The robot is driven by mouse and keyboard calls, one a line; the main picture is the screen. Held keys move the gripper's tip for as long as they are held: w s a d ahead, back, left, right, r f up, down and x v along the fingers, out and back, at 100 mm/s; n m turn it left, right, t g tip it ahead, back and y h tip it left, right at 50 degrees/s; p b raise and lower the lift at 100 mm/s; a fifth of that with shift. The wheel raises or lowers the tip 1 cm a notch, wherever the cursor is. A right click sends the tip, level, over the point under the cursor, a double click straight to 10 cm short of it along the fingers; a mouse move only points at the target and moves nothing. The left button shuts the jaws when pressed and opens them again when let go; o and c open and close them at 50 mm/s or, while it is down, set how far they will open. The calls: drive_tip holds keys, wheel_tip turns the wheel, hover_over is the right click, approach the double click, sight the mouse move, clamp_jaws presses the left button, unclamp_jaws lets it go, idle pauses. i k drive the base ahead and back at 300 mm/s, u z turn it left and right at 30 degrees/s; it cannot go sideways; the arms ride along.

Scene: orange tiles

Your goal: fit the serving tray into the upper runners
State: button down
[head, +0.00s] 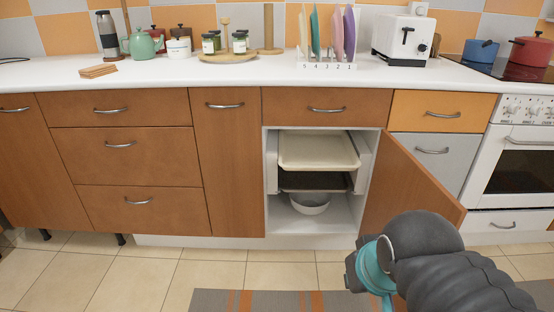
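A cream, shallow rectangular tray (318,152), likely the serving tray, lies about level in the upper part of the open cabinet (271,222). Its sides are close to the white runner strips (362,168) on the cabinet walls. I cannot tell whether its edges sit in the upper runners. A dark tray (313,182) lies at a lower level, directly below it. My arm's grey and teal end shows at the lower right, in front of the open door and apart from the trays. My gripper's fingers do not show.
The wooden cabinet door (408,186) stands open to the right. A white bowl (310,204) stands on the cabinet floor. The counter (210,75) above holds a plate rack, toaster (402,40) and jars. A striped rug (270,301) lies on the clear tiled floor.

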sight(299, 150)
drive_tip(key=u, duration=0.2)
drive_tip(key=i, duration=0.9)
drive_tip(key=z, duration=0.35)
